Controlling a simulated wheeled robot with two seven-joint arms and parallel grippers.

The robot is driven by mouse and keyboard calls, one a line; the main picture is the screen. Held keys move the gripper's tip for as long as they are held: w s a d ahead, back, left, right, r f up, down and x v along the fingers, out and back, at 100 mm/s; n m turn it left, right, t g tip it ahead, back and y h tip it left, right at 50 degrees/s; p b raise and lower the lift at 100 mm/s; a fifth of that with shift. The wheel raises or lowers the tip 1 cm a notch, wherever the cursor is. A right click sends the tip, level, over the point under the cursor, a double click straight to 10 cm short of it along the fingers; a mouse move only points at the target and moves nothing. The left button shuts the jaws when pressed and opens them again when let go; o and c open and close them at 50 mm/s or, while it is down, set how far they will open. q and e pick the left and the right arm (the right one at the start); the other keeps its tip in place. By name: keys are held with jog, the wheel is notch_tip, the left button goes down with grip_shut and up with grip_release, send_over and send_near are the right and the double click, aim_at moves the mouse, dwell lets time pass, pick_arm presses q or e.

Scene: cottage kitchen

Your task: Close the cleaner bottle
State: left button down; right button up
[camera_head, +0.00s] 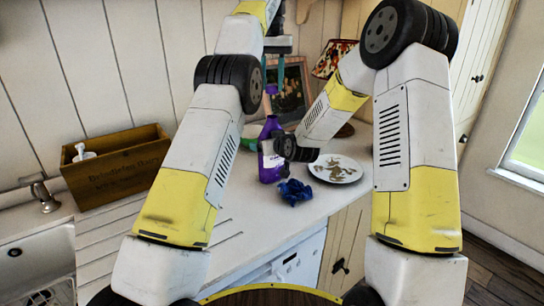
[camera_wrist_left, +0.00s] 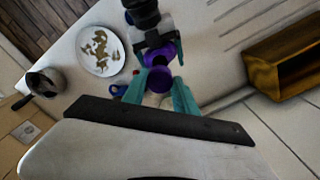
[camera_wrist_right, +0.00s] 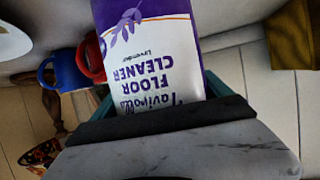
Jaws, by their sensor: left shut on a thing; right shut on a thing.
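The purple cleaner bottle (camera_head: 270,152) stands upright on the counter in the head view. Its white "Floor Cleaner" label (camera_wrist_right: 158,65) fills the right wrist view. My right gripper (camera_head: 286,148) is shut on the bottle's body from the right; its teal fingers flank the bottle in the right wrist view. My left gripper (camera_head: 275,86) is above the bottle, shut on a purple cap (camera_wrist_left: 160,80) between teal fingertips. The bottle's purple top (camera_wrist_left: 160,53) shows just beyond the cap in the left wrist view. I cannot tell whether cap and neck touch.
A white plate with brown bits (camera_head: 322,174) lies right of the bottle. A wooden box (camera_head: 115,180) stands left, by the sink (camera_head: 40,262). A lamp (camera_head: 333,58) stands behind. Red (camera_wrist_right: 92,58) and blue (camera_wrist_right: 66,70) mugs are near.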

pick_arm(q)
jog(key=shift+f, duration=2.45)
jog(key=shift+f, duration=0.85)
jog(key=shift+f, duration=0.55)
